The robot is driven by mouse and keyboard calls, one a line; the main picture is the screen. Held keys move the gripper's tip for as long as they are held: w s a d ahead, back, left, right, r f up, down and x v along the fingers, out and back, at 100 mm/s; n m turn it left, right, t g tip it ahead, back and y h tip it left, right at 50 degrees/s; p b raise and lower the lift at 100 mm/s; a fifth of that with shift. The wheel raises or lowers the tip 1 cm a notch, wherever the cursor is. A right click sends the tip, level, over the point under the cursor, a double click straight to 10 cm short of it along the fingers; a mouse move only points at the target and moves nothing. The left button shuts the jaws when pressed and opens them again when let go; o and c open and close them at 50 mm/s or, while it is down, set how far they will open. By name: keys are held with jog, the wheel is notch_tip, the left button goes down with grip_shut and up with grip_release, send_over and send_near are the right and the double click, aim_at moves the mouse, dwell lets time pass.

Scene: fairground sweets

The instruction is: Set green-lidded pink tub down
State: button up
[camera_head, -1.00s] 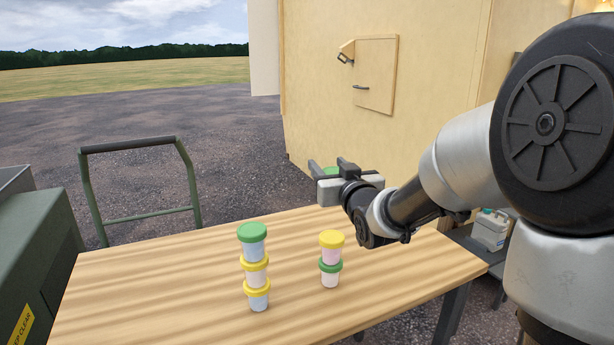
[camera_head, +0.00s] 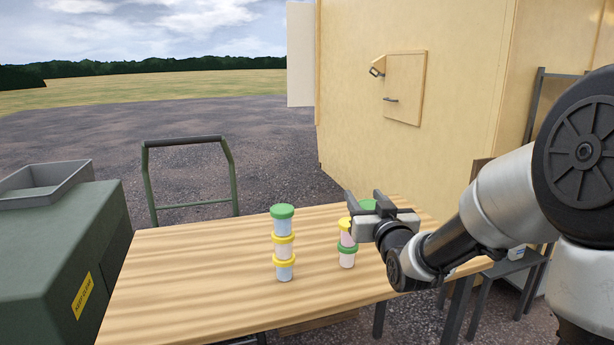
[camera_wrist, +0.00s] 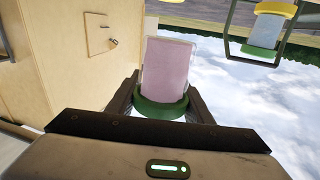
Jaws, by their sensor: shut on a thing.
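My gripper (camera_head: 365,207) is shut on the green-lidded pink tub, whose green lid (camera_head: 368,204) shows between the fingers; the gripper hides its body in the head view. In the wrist view the pink tub (camera_wrist: 168,70) is held at its green lid (camera_wrist: 160,108).
A stack of three tubs (camera_head: 283,245) stands left on the wooden table (camera_head: 190,275), its top tub green-lidded and the lower ones yellow-lidded. The table's left part is clear. A green cabinet (camera_head: 60,250) stands left, a green rail (camera_head: 190,207) behind, a wooden booth (camera_head: 450,130) beyond.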

jog(key=s+f+m+h, duration=0.1)
jog(key=s+f+h, duration=0.2)
jog(key=f, duration=0.9)
notch_tip(320, 180, up, 20)
jog(key=p, duration=2)
send_over(371, 203)
jog(key=shift+s+r, duration=0.1)
jog(key=shift+r, duration=0.05)
jog(key=f, duration=0.2)
jog(key=s+f, duration=0.1)
jog(key=f, duration=0.1)
jog(key=s+f, duration=0.1)
jog(key=f, duration=0.1)
jog(key=shift+f, duration=0.15)
jog(key=s+f, duration=0.4)
jog(key=f, duration=0.3)
jog(key=shift+s+a, duration=0.15)
jog(key=shift+s, duration=0.15)
